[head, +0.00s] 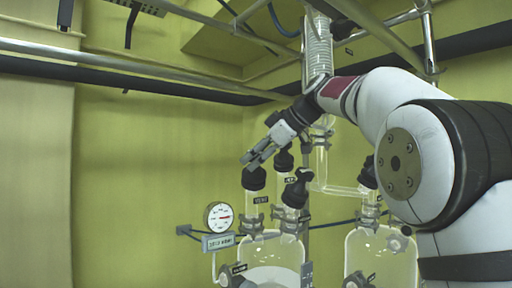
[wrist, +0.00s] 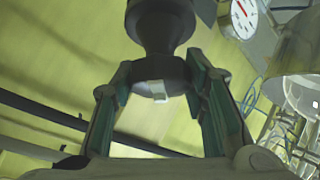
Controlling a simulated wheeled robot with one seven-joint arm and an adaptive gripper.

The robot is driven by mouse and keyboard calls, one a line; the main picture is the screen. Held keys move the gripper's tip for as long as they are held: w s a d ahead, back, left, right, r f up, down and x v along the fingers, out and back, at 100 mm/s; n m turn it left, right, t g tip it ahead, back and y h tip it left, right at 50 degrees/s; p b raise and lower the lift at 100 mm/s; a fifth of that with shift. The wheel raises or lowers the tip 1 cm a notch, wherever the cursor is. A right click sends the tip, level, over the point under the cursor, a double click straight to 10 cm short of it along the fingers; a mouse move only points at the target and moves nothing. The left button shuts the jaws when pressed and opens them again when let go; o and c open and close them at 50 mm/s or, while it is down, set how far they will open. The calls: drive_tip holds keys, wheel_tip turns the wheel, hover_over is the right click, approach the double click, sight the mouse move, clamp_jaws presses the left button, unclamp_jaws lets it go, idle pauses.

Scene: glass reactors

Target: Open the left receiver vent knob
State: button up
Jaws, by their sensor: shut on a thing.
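The left receiver vent knob (head: 254,179) is a dark knob on top of the leftmost glass neck above the left vessel (head: 272,252). My gripper (head: 252,161) comes down on it from the upper right, with its fingertips at the knob's top. In the wrist view the knob (wrist: 162,28) is dark and round, with a small pale mark on its end. The two fingers of my gripper (wrist: 160,82) are on either side of that end, shut on it. The knob's turn angle cannot be told.
Other dark knobs stand close by, one behind (head: 284,161) and one to the right (head: 297,190). A round gauge (head: 218,216) is at the left, above a small labelled plate (head: 218,242). A second glass vessel (head: 380,255) stands at the right. Metal rails (head: 150,68) cross above.

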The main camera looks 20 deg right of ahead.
drive_tip(key=n+g+p, duration=0.1)
drive_tip(key=n+p, duration=0.1)
drive_tip(key=shift+s+r+p, duration=0.1)
drive_tip(key=shift+r+p, duration=0.05)
drive_tip(key=shift+p, duration=0.15)
drive_tip(key=shift+n+g+y+p, duration=0.4)
drive_tip(key=shift+n+p, duration=0.2)
drive_tip(key=shift+p, duration=0.1)
drive_tip(key=shift+f, duration=0.2)
drive_tip(key=o, duration=1.2)
drive_tip(key=shift+r, duration=0.1)
drive_tip(key=v, duration=1.1)
drive_tip(key=shift+s+d+r, duration=0.1)
drive_tip(key=shift+d+r, duration=0.15)
drive_tip(key=shift+r, duration=0.05)
